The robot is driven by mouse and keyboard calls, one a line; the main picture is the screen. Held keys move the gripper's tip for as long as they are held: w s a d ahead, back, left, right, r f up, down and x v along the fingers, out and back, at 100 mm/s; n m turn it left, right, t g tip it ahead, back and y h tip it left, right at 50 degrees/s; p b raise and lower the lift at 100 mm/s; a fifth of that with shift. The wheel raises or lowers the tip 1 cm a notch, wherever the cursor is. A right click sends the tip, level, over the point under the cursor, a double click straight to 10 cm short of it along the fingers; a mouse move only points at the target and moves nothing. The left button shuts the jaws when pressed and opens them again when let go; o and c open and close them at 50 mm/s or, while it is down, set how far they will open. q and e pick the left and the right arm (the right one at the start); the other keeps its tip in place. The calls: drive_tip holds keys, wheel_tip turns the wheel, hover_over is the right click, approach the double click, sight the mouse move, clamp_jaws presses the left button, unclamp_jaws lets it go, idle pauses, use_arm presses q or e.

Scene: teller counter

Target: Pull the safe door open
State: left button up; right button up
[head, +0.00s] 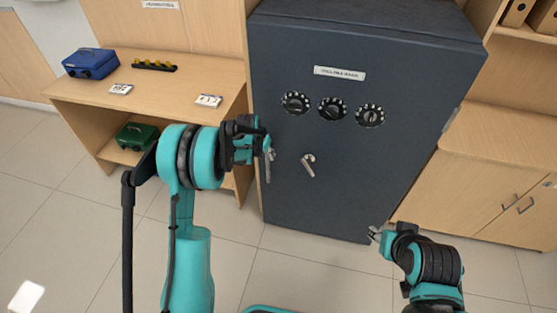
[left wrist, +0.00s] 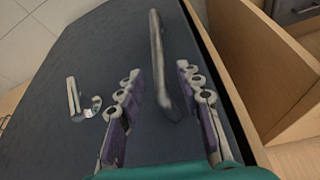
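The dark blue-grey safe (head: 350,200) stands in the middle of the head view, its door looking flush with the body. Its front bears three black dials (head: 332,108) and a small silver lever (head: 308,165); the lever also shows in the left wrist view (left wrist: 73,95). A metal pull bar (left wrist: 158,55) stands near the door's left edge. My left gripper (head: 264,150) is at this bar. In the left wrist view its fingers (left wrist: 160,90) are apart, one on each side of the bar's end, with gaps. My right gripper (head: 375,235) is low, near the safe's bottom right; its fingers are too small to judge.
A wooden desk (head: 180,88) on the left holds a blue cash box (head: 90,63) and a coin tray (head: 154,65). A green box (head: 137,136) sits on its lower shelf. A wooden cabinet (head: 490,180) stands right of the safe. Tiled floor (head: 320,265) in front is free.

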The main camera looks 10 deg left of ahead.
use_arm(q)
drive_tip(key=b+x, duration=0.3)
drive_tip(key=x, duration=0.5)
clamp_jaws()
